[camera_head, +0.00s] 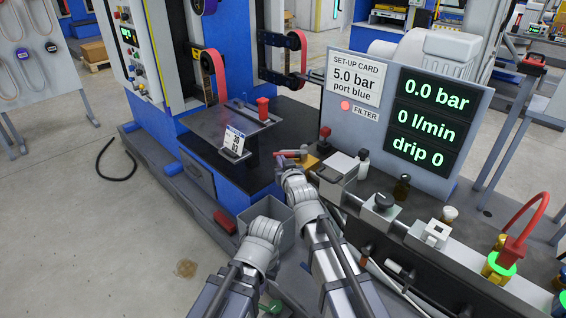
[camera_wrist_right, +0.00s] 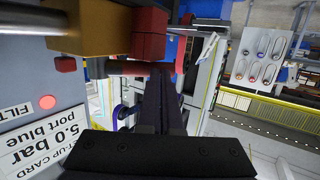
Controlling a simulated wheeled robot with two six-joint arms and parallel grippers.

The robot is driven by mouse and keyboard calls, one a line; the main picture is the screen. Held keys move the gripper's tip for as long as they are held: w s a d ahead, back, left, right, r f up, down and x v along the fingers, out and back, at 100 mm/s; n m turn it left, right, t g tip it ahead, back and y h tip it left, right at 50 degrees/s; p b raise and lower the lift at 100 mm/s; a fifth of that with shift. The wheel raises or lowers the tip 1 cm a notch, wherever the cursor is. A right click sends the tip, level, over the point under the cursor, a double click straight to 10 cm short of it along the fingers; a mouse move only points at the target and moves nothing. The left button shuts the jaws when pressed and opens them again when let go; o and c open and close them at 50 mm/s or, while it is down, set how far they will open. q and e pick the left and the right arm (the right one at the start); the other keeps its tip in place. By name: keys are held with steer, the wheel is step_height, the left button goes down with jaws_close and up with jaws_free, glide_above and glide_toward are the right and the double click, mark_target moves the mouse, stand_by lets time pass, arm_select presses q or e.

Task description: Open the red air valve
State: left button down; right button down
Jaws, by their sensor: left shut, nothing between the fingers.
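The red air valve is a red lever (camera_head: 289,153) on a brass body (camera_head: 309,162), beside the grey set-up panel. In the right wrist view the red lever (camera_wrist_right: 135,67) crosses just past the dark fingers, below the brass block (camera_wrist_right: 88,25). My right gripper (camera_head: 283,165) is at the lever; its dark fingertips (camera_wrist_right: 165,78) look close together and overlap the lever, but I cannot tell whether they grip it. My left gripper (camera_head: 267,214) is shut and empty, lower and left of the right one, near the grey bin.
The display (camera_head: 425,122) reads 0.0 bar, 0 l/min, drip 0. The set-up card (camera_head: 357,80) says 5.0 bar, port blue. A grey bin (camera_head: 287,236) lies between my arms. Small bottles and fittings line the bench (camera_head: 400,222) at right. A dark fixture table (camera_head: 205,150) lies behind.

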steer(key=shift+a+r+x, duration=0.1)
steer(key=shift+r+x, duration=0.05)
steer(key=shift+x, duration=0.7)
steer(key=shift+a+r+x, duration=0.1)
steer(key=shift+r+x, duration=0.05)
steer(key=shift+x, duration=0.65)
steer(key=shift+w, duration=1)
steer(key=shift+w+d, duration=0.15)
steer(key=shift+w, duration=0.7)
steer(key=shift+s, duration=0.1)
